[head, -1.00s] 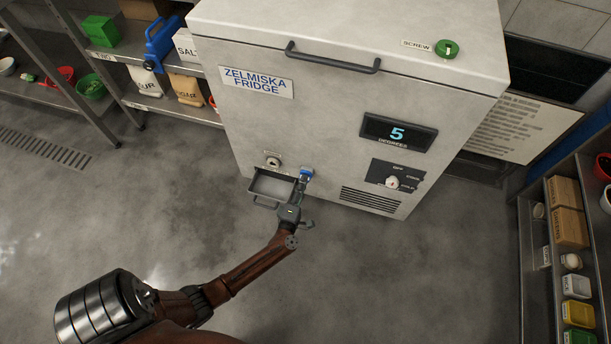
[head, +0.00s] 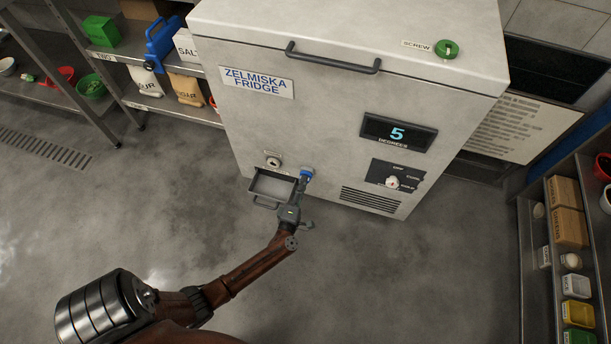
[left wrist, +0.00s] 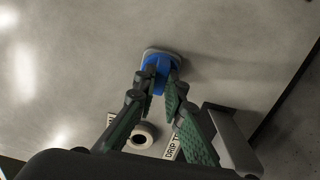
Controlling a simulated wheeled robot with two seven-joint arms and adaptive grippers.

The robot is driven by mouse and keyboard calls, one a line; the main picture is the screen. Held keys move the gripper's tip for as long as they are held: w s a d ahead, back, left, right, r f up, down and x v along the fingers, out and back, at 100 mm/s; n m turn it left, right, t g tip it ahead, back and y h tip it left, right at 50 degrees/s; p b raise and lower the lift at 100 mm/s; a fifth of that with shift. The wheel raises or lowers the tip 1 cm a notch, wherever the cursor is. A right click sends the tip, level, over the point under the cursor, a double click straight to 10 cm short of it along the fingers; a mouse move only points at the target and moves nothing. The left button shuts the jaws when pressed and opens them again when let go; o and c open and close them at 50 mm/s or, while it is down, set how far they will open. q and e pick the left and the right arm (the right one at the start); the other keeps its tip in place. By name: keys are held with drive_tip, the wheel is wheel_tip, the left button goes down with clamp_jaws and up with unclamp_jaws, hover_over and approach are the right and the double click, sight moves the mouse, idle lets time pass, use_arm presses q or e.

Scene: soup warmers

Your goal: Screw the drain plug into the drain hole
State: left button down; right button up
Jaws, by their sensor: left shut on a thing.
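A blue plug-like piece (head: 306,174) with a grey rounded base sits against the lower front of the white fridge. It also shows in the left wrist view (left wrist: 160,68). My left gripper (head: 302,184) is shut on this blue piece, its fingers on both sides of it in the left wrist view (left wrist: 163,84). A round ring with a dark centre (head: 273,162), which looks like the drain hole, is on the fridge front to the left of the blue piece. The ring also shows in the left wrist view (left wrist: 143,135). My right gripper is out of view.
A grey drip tray (head: 266,203) sticks out below the ring, just left of my left gripper. A green round object (head: 447,49) lies on the fridge lid beside a "SCREW" label. Shelves stand at left (head: 165,101) and right (head: 535,245). The floor in front is clear.

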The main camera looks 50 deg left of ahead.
use_arm(q)
drive_tip(key=shift+s+d, duration=0.3)
drive_tip(key=shift+s, duration=0.2)
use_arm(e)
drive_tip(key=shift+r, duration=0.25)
use_arm(q)
drive_tip(key=shift+p+v, duration=0.4)
drive_tip(key=shift+v, duration=0.6)
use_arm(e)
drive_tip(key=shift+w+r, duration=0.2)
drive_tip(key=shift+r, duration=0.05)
use_arm(q)
drive_tip(key=p+v, duration=0.1)
drive_tip(key=v, duration=0.4)
drive_tip(key=s+a, duration=0.7)
drive_tip(key=a, duration=0.5)
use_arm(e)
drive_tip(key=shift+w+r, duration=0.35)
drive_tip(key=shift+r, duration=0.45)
